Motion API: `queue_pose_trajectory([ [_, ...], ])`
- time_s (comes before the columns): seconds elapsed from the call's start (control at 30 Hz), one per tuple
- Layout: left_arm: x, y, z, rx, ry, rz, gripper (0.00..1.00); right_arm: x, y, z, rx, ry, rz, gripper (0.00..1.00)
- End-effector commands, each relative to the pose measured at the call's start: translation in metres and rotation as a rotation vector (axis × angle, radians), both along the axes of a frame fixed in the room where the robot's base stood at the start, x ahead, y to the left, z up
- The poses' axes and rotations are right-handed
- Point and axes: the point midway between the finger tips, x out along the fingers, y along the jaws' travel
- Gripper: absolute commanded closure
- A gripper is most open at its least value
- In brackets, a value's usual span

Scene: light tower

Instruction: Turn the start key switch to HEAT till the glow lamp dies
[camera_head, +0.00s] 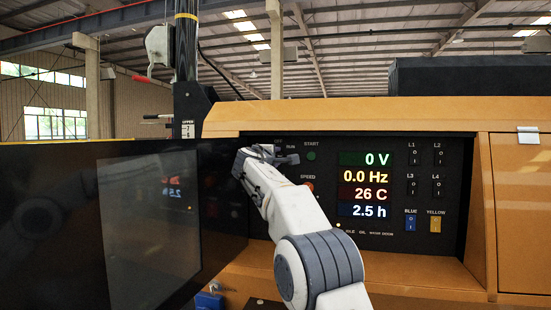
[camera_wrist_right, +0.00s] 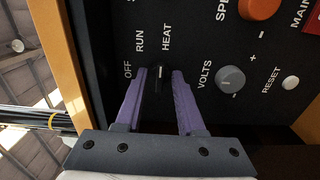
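The start key switch (camera_wrist_right: 158,78) is a small black knob below the OFF, RUN and HEAT labels in the right wrist view. A short light mark shows on its face. My right gripper (camera_wrist_right: 160,73) has its two purple fingers on either side of the knob, with narrow dark gaps, so it looks open around it. In the head view my right gripper (camera_head: 263,156) reaches the upper left of the control panel (camera_head: 325,150) and hides the switch there. I cannot pick out the glow lamp. My left gripper is not in view.
The lit display (camera_head: 366,184) reads 0 V, 0.0 Hz, 26 C and 2.5 h. The grey volts knob (camera_wrist_right: 230,79) and orange speed knob (camera_wrist_right: 259,7) sit right of my fingers. A dark open door (camera_head: 120,225) stands at left. The orange housing frames the panel.

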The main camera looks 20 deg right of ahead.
Motion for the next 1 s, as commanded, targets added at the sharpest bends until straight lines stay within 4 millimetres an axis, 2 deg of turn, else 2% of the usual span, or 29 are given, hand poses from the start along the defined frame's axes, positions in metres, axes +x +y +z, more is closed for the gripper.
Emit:
queue_pose_trajectory([
  [0.37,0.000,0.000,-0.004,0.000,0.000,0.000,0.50,-0.003,0.003,-0.001,-0.001,0.001,0.001,0.57],
  [0.47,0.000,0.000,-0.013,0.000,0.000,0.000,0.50,-0.013,0.010,-0.003,-0.001,0.000,0.001,0.57],
  [0.67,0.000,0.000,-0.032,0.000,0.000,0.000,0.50,-0.047,0.032,-0.004,-0.001,0.000,0.003,0.57],
  [0.8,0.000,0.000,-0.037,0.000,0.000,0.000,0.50,-0.068,0.046,-0.002,-0.001,0.000,0.003,0.57],
  [1.0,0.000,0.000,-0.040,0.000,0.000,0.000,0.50,-0.084,0.058,-0.001,-0.001,0.001,0.001,0.57],
])
